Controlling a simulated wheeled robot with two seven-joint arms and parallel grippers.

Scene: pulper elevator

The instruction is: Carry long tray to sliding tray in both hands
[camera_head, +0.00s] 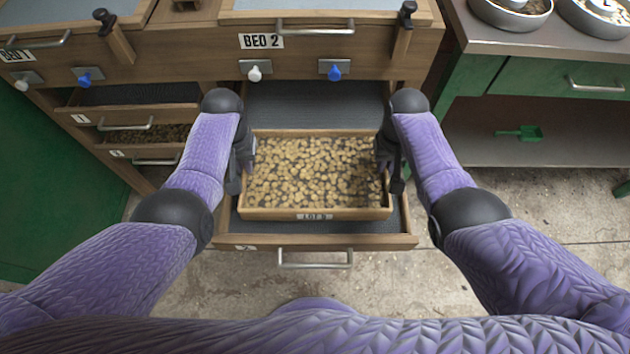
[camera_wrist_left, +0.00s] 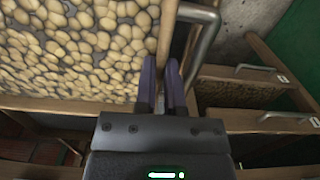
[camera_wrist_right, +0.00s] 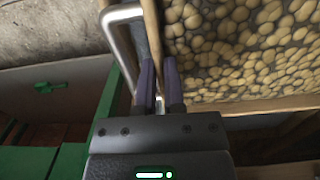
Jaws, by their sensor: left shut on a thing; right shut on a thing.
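The long tray (camera_head: 350,213) is a shallow wooden tray labelled LOT 5, covered with pale beans. It lies level over the pulled-out sliding tray (camera_head: 395,241), which has a dark bottom, a wooden frame and a metal front handle. I cannot tell whether the long tray rests on it or hangs just above. My left gripper (camera_head: 246,165) is shut on the long tray's left wall. My right gripper (camera_head: 385,165) is shut on its right wall. The wall also shows at the fingers in the left wrist view (camera_wrist_left: 167,30) and the right wrist view (camera_wrist_right: 151,25).
The cabinet front labelled BED 2 (camera_head: 261,41) stands behind, with white and blue knobs. Other drawers (camera_head: 130,137) are at the left. A green bench (camera_head: 540,85) with a shelf holding a green scoop (camera_head: 520,132) is at the right. The floor in front is clear.

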